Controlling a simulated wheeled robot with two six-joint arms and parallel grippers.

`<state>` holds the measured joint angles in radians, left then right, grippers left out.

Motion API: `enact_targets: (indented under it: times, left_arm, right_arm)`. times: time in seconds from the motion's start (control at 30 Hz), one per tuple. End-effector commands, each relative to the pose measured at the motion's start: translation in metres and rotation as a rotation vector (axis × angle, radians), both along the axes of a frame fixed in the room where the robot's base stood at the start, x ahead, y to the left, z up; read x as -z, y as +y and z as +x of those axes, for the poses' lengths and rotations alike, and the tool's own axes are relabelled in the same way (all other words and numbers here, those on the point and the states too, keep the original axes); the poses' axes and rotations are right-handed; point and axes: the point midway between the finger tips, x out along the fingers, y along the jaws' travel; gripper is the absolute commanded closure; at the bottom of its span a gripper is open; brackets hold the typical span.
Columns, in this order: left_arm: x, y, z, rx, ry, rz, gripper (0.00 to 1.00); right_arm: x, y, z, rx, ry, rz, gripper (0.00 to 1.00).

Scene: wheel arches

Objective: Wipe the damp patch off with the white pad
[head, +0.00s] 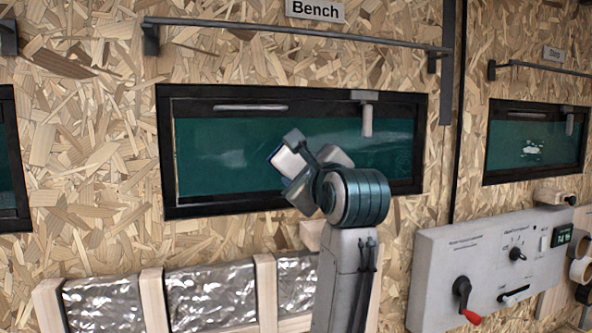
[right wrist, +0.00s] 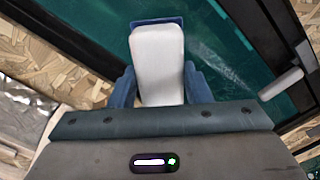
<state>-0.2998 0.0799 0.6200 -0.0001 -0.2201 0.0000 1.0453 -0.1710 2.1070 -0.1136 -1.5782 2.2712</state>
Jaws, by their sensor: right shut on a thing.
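The white pad (right wrist: 158,62) is held between the blue fingers of my right gripper (right wrist: 160,88). In the head view the pad (head: 287,161) shows at the tip of my right gripper (head: 300,160), in front of the green window pane (head: 220,180) under the Bench sign. I cannot tell whether the pad touches the pane. A pale, hazy patch (head: 232,159) shows on the pane left of the pad. A faint light streak (right wrist: 207,57) shows on the pane right of the pad in the right wrist view. My left gripper is not in view.
A black frame (head: 300,206) surrounds the pane, with a white handle (head: 367,117) at its upper right. A rail (head: 290,33) runs above. A second window (head: 535,140) with a white mark is at right. A grey control box (head: 480,265) and silver insulation panels (head: 210,300) are below.

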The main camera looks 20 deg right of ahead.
Motion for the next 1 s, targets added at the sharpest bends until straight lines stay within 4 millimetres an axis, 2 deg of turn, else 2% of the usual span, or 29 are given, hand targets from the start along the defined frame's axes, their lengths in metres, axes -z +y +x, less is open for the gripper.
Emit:
enact_targets:
  times: [0.13,0.57,0.83,1.0]
  left_arm:
    - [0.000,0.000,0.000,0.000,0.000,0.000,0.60]
    - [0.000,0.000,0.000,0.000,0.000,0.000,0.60]
    - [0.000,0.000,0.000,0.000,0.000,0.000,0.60]
    - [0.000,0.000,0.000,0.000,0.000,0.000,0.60]
  right_arm:
    - [0.000,0.000,-0.009,0.000,-0.001,0.000,0.74]
    - [0.000,-0.001,-0.014,0.000,-0.001,0.000,0.74]
    - [0.000,-0.001,-0.036,0.001,-0.002,0.000,0.74]
    - [0.000,-0.002,-0.041,0.000,-0.001,0.000,0.74]
